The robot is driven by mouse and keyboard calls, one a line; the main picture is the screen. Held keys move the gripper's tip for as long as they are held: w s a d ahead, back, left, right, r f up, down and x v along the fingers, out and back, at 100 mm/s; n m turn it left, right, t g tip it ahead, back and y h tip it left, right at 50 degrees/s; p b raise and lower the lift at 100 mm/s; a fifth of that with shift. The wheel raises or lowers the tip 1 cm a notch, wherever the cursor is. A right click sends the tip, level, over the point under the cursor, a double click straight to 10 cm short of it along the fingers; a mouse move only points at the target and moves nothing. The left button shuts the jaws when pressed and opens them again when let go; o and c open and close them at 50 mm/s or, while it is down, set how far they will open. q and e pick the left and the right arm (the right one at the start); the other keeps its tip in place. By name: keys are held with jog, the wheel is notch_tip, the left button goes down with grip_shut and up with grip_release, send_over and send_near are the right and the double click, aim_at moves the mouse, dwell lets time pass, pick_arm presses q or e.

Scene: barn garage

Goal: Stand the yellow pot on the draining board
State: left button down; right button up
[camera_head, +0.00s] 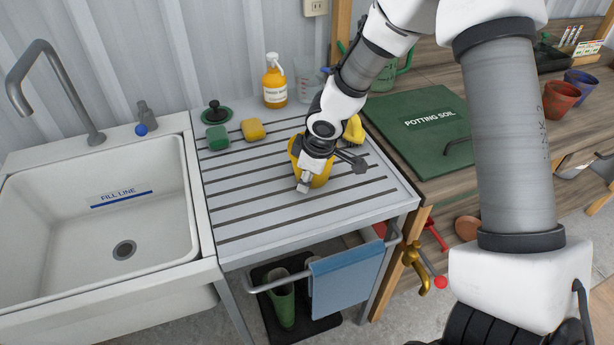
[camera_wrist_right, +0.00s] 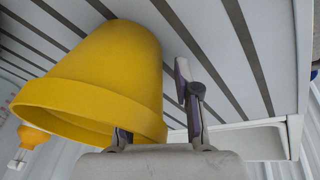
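One finger of the gripper (camera_wrist_right: 158,108) goes behind the pot's rim, seemingly inside the mouth. The other finger is outside the wall, with a clear gap to it. The gripper is open. Whether the pot's base lies flat on the board is hard to tell. My left gripper is not in view.
A green sponge (camera_head: 217,138), a yellow sponge (camera_head: 253,130), a dark green plug (camera_head: 216,112) and a soap bottle (camera_head: 274,82) stand at the board's back. A yellow brush (camera_head: 354,130) is close behind the gripper. The sink (camera_head: 60,240) is left. The board's front left is clear.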

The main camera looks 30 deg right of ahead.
jog(key=shift+r+p, duration=0.45)
jog(key=shift+r, duration=0.1)
jog(key=p+v, duration=0.1)
jog(key=v, duration=1)
jog(key=shift+s+r+p, duration=0.15)
jog(key=shift+s+p, duration=0.05)
jog(key=shift+p, duration=0.1)
jog(key=shift+d, duration=0.1)
